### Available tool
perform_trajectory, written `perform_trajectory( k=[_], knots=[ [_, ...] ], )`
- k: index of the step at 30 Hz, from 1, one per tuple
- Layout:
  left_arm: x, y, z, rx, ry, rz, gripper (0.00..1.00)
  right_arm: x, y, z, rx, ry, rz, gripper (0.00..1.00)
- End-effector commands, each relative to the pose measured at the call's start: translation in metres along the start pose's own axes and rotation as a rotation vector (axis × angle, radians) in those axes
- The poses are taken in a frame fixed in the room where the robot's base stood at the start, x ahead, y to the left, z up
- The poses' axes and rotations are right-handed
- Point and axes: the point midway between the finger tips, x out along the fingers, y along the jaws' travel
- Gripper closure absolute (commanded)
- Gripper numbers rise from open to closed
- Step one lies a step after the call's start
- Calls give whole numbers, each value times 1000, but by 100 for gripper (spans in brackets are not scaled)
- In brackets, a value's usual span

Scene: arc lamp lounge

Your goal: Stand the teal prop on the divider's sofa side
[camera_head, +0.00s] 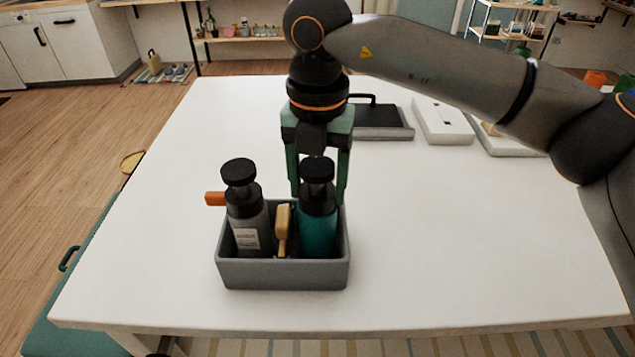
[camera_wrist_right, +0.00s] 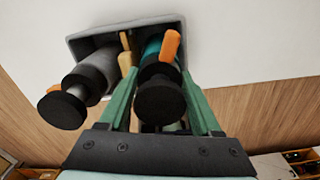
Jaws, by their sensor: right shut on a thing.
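The teal bottle (camera_head: 318,232), with a black pump top, stands in the right part of a grey caddy (camera_head: 283,275) on the white table. Its orange nozzle shows in the right wrist view (camera_wrist_right: 171,44). A grey bottle (camera_head: 246,222) with an orange nozzle stands in the left part. A tan upright piece (camera_head: 283,229) stands between them and may be the divider. My right gripper (camera_head: 318,194) comes down from above, shut on the teal bottle below its pump top. It also shows in the wrist view (camera_wrist_right: 162,92). My left gripper is out of view.
A black tray (camera_head: 383,125) and white boxes (camera_head: 442,121) lie at the table's back. A teal padded seat (camera_head: 70,305) is at the left edge; I cannot tell if it is the sofa. The table (camera_head: 460,240) is clear right of the caddy.

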Motion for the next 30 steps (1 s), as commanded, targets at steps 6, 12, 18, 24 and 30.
perform_trajectory(
  k=[6, 12, 18, 24, 30],
  knots=[
    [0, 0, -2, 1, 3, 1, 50, 1, 0, 0, 0, -3, 3, 100],
    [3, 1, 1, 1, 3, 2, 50, 6, 0, 0, 0, -2, 1, 34],
    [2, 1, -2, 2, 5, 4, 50, 5, 0, 0, 0, -2, 0, 11],
    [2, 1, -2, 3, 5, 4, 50, 5, 0, 0, 0, -2, 0, 5],
    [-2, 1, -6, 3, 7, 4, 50, -1, 0, 0, 0, -2, 1, 5]
  ],
)
